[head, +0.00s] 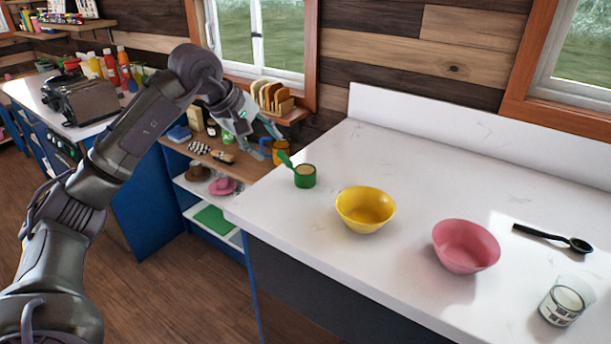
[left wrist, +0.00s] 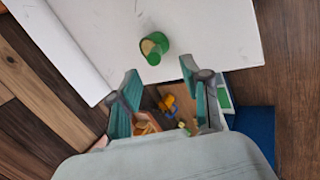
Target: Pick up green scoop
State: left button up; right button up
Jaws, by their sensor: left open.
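The green scoop (head: 305,181) stands on the white counter (head: 330,260) near its left end, with its handle pointing up and left and something tan inside its cup. The green scoop also shows in the left wrist view (left wrist: 154,57), just beyond and between the fingertips. My left gripper (head: 268,143) is open and empty, up and to the left of the scoop in the head view. Its two teal fingers show spread apart in the left wrist view (left wrist: 159,74). My right gripper is in neither view.
A yellow bowl (head: 352,222), a pink bowl (head: 462,258), a black spoon (head: 545,236) and a glass jar (head: 562,307) are on the counter, right of the scoop. A low wooden-topped shelf (head: 250,172) with small items lies left of the counter, below my gripper.

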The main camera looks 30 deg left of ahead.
aim_at(288, 163)
pick_arm(q)
jog(key=x, duration=0.3)
jog(key=p+x, duration=0.1)
jog(key=x, duration=0.1)
jog(key=shift+w+d, duration=0.3)
jog(key=shift+w, duration=0.1)
jog(key=p+x, duration=0.1)
jog(key=x, duration=0.2)
jog(key=shift+w+d+f+p, duration=0.15)
jog(key=shift+f+p, duration=0.1)
jog(key=shift+p, duration=0.15)
jog(key=shift+w+f, duration=0.25)
jog(key=shift+f, duration=0.15)
jog(key=shift+c, duration=0.4)
jog(key=c, duration=0.8)
grip_shut()
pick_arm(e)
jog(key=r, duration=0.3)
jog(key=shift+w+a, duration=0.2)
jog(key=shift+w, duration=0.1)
